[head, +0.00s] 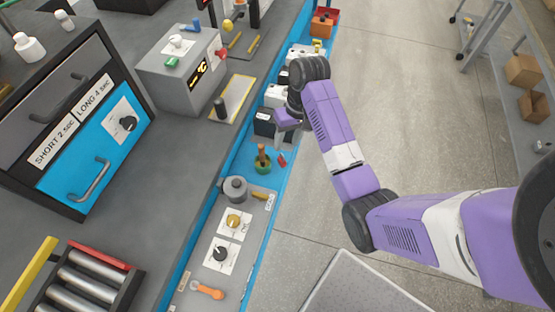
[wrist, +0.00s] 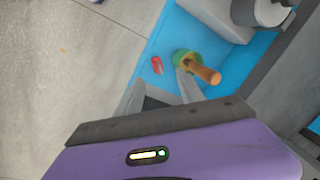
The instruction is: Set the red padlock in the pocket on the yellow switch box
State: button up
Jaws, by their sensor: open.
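A small red item that looks like the padlock (head: 282,160) lies on the blue shelf. It also shows in the wrist view (wrist: 157,65), red with a paler part. It lies beside a green round holder with an orange-brown handle (head: 263,157). My gripper (head: 279,142) is open and empty above the shelf. In the wrist view its two fingertips (wrist: 160,88) point toward the red item, which is just beyond them and not touched. I cannot surely pick out the yellow switch box or its pocket; a small yellow item (head: 318,44) sits far along the shelf.
Dark and white boxes (head: 267,125) line the shelf behind my gripper. A grey panel with knobs (head: 184,281) and a grey pot (head: 235,188) lie nearer. A grey box with a red knob (head: 180,72) stands on the bench.

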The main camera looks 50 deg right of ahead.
aim_at(282, 159)
jog(key=shift+d+p+x, duration=0.2)
jog(key=shift+x, duration=1.75)
jog(key=shift+d+p+x, duration=0.15)
jog(key=shift+p+x, duration=0.05)
jog(key=shift+x, duration=1.7)
grip_shut()
